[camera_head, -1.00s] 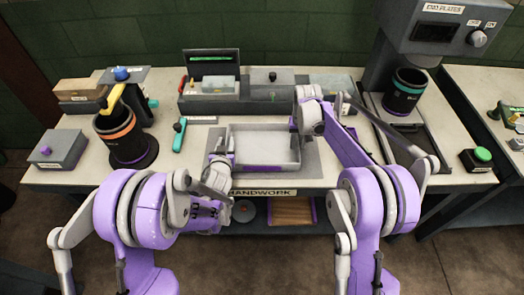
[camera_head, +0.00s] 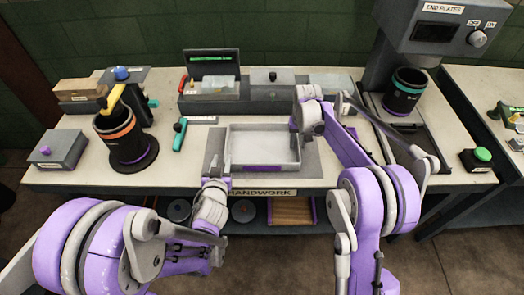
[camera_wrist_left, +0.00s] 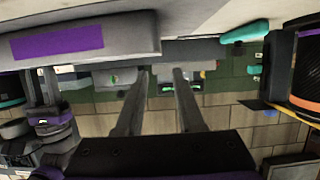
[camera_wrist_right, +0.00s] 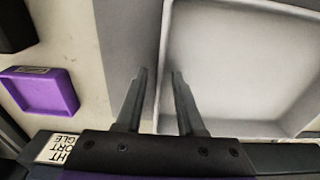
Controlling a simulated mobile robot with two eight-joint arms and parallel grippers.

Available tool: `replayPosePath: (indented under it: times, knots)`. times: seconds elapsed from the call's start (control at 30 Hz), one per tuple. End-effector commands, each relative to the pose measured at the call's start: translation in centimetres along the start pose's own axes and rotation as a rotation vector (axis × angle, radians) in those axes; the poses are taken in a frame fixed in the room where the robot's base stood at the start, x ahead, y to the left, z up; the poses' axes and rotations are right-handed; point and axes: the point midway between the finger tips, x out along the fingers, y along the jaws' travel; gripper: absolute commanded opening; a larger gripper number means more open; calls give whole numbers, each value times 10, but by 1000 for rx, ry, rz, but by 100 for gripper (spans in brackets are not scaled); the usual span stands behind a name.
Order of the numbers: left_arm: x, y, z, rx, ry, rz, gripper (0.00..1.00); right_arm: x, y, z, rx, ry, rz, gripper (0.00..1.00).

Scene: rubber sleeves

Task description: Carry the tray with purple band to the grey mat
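The tray (camera_head: 264,148) is a shallow, light grey, empty box at the front middle of the table. It rests on a darker grey mat (camera_head: 214,145) that shows on its left. Its purple band (camera_wrist_left: 57,40) is on an outer wall in the left wrist view. My right gripper (camera_wrist_right: 156,75) is open at the tray's right side, one finger on each side of the tray wall (camera_wrist_right: 162,45). The head view mostly hides its fingertips.
A dark cup with an orange band (camera_head: 122,138) stands at the left, near a grey box (camera_head: 58,148). A cup with a teal band (camera_head: 404,90) stands under the machine at the right. A teal-handled tool (camera_head: 180,135) lies left of the mat.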

Motion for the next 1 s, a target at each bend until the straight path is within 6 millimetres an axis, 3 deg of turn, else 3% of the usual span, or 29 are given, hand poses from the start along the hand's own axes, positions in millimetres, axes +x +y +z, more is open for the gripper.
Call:
replayPosePath:
  times: [0.27, 0.7, 1.0]
  knots:
    - [-10, 0, 0, 0, 0, 0, 37, -18, 0, 0, 0, 0, 0, 37]
    - [-10, 0, 0, 0, 0, 0, 37, -104, 0, 0, 0, 0, 0, 37]
    - [-10, 0, 0, 0, 0, 0, 37, -121, 0, 0, 0, 0, 0, 37]
